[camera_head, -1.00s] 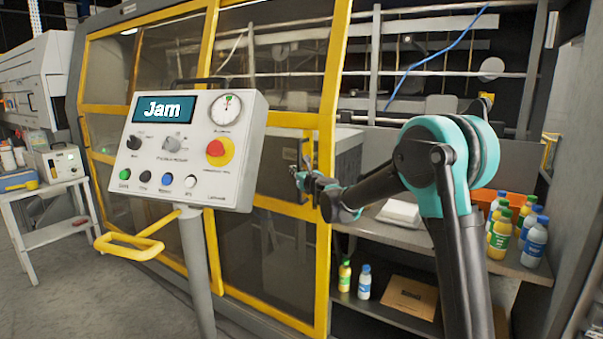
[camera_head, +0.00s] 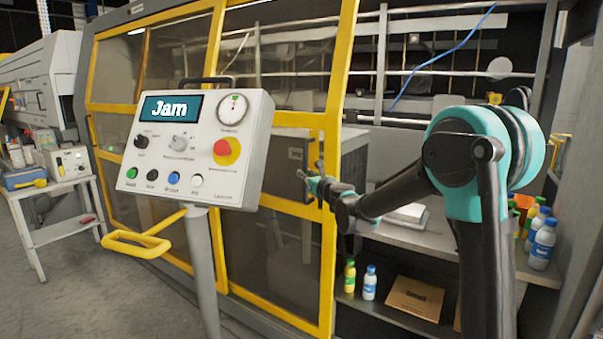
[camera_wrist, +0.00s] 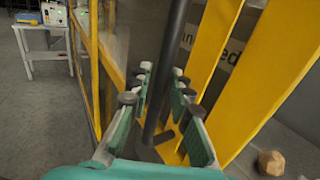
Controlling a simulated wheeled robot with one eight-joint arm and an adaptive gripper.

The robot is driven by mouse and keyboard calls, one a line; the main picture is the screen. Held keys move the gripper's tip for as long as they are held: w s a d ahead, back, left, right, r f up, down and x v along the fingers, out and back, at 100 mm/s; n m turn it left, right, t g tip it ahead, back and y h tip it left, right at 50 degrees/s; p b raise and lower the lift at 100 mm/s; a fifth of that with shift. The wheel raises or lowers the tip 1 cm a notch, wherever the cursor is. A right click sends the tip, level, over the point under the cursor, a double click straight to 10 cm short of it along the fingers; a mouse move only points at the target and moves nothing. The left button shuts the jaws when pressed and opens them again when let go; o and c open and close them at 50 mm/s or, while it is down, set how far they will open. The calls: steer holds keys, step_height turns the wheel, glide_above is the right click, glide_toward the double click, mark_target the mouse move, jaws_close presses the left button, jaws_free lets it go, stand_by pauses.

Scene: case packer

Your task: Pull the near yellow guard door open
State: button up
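The near yellow guard door (camera_head: 329,250) has a yellow frame and dark see-through panels. It stands right behind the control panel and looks shut. Its dark upright bar handle (camera_wrist: 172,70) runs between my fingers in the wrist view. My gripper (camera_head: 308,180) is at the door's right side, at handle height. In the wrist view my gripper (camera_wrist: 162,82) has its teal fingers spread on either side of the handle. Gaps show between the fingers and the bar, and I see no firm contact. The handle's lower end is partly hidden near the gripper.
A control panel (camera_head: 195,150) reading "Jam" stands on a post left of the door, with a yellow loop bar (camera_head: 137,244) below. Bottles (camera_head: 541,243) and a cardboard piece (camera_head: 414,298) sit on shelves at the right. Grey floor (camera_head: 80,290) is clear at the left.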

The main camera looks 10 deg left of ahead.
steer(key=v, duration=0.6)
steer(key=shift+s, duration=0.25)
steer(key=shift+d, duration=0.2)
